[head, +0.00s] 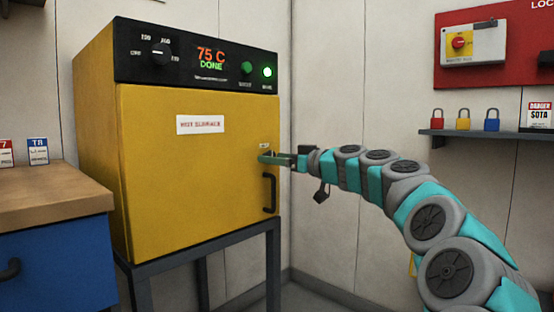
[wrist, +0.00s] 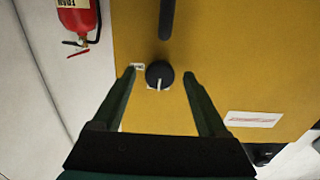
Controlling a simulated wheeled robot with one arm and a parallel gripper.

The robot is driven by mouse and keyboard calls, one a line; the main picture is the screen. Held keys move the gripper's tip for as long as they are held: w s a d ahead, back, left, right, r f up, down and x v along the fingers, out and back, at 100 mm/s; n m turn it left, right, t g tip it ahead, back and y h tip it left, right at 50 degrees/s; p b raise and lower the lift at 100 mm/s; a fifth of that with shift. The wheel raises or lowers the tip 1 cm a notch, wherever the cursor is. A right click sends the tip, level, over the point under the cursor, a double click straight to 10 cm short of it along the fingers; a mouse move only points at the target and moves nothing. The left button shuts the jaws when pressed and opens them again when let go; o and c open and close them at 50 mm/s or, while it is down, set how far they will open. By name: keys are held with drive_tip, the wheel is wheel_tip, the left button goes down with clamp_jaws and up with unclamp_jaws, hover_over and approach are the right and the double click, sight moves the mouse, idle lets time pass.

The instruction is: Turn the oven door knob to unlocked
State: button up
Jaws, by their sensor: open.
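The yellow oven door (head: 190,190) is closed in the head view. In the wrist view the round black door knob (wrist: 159,72) sits between my two fingers, with a white mark at its lower edge in that picture. Small white labels (wrist: 137,66) lie beside it. My gripper (wrist: 159,76) is open, one green finger on each side of the knob, with a visible gap on both sides. In the head view my gripper (head: 272,159) reaches the door's right edge from the right and hides most of the knob.
The black door handle (head: 269,193) is below my gripper in the head view; it also shows in the wrist view (wrist: 166,18). The oven panel (head: 130,55) reads 75 C DONE with a green light. A wooden-topped blue cabinet (head: 50,190) stands left. A fire extinguisher (wrist: 78,18) shows in the wrist view.

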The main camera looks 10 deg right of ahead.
clamp_jaws()
idle(0.5)
drive_tip(key=m+p, duration=0.1)
drive_tip(key=m, duration=0.2)
drive_tip(key=m+p, duration=0.2)
drive_tip(key=m, duration=0.1)
drive_tip(key=m+p, duration=0.1)
drive_tip(key=m, duration=0.2)
drive_tip(key=shift+r+p, duration=0.25)
drive_tip(key=shift+p, duration=0.05)
drive_tip(key=m+p, duration=0.3)
drive_tip(key=m, duration=0.2)
drive_tip(key=shift+p, duration=0.35)
drive_tip(key=shift+f+m+p, duration=0.2)
drive_tip(key=shift+m+p, duration=1.5)
drive_tip(key=shift+m, duration=0.3)
drive_tip(key=shift+f, duration=0.1)
